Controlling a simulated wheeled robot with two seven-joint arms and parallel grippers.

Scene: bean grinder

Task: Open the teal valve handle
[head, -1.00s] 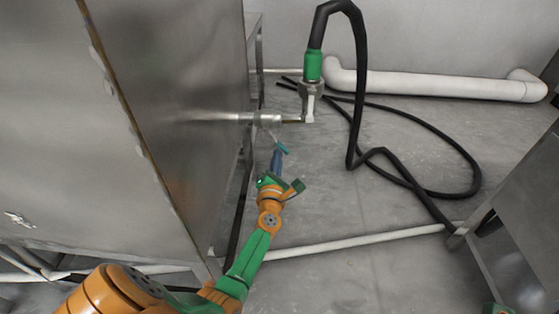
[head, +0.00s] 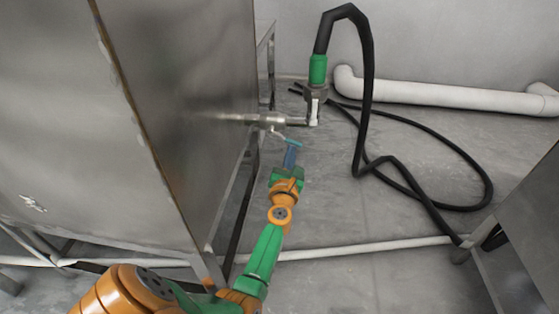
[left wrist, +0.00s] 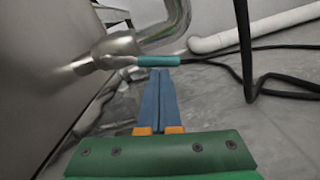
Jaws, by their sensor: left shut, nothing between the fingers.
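The teal valve handle (head: 293,143) is a short grip at the end of a thin metal lever. The lever hangs off a metal valve (head: 270,120) on a pipe from the steel tank. In the left wrist view the teal handle (left wrist: 158,61) lies crosswise just beyond the fingertips. My left gripper (head: 290,150) has its blue fingers shut with nothing between them. Its tips (left wrist: 160,73) are right at the handle's near side; I cannot tell whether they touch. My right gripper is not in view.
The large steel tank (head: 185,130) and its frame stand left of my left arm. A black hose (head: 366,90) with a green fitting (head: 318,69) rises beyond the valve. A white pipe (head: 440,95) runs along the wall.

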